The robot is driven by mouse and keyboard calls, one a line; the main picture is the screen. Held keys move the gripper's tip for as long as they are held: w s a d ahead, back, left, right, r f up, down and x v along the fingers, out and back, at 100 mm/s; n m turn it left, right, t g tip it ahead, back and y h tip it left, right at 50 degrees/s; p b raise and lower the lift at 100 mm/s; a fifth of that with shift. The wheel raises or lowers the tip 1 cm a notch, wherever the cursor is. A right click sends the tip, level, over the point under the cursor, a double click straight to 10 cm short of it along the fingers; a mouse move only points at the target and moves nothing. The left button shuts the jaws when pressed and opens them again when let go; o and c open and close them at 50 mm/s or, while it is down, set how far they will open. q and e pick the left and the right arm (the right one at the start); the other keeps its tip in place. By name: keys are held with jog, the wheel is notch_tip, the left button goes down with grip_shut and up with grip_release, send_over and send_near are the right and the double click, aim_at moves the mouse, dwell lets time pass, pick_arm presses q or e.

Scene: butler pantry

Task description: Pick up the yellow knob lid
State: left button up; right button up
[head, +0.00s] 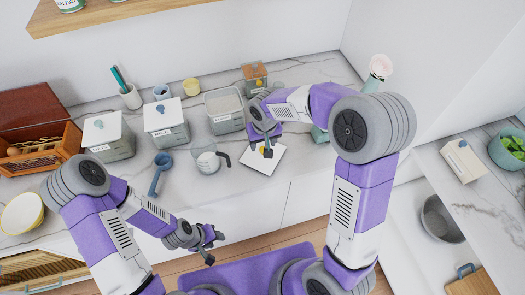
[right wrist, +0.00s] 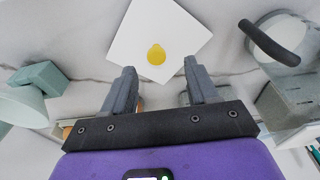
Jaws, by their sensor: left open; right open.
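The yellow knob lid is a white square lid (head: 259,165) with a round yellow knob, lying on the marble counter near its front edge. In the right wrist view the lid (right wrist: 135,40) lies ahead of the fingers, its yellow knob (right wrist: 156,54) just beyond and between the fingertips. My right gripper (head: 266,150) is open and empty above the lid and partly hides it in the head view; its two fingers (right wrist: 160,68) are spread apart. My left gripper (head: 208,246) is open and empty, in front of the counter and away from the lid.
A canister with no visible lid (head: 225,120) stands behind the lid. Left of it are two canisters with blue-knobbed lids (head: 167,125) (head: 108,140). A glass jug with a dark handle (head: 207,162) stands close to the lid's left, with a blue ladle (head: 158,172) farther left.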

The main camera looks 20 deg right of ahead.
aim_at(263, 147)
jog(key=f, duration=0.1)
jog(key=w+f, duration=0.1)
jog(key=f, duration=0.3)
jog(key=shift+w+d, duration=0.15)
jog(key=shift+d, duration=0.1)
grip_shut()
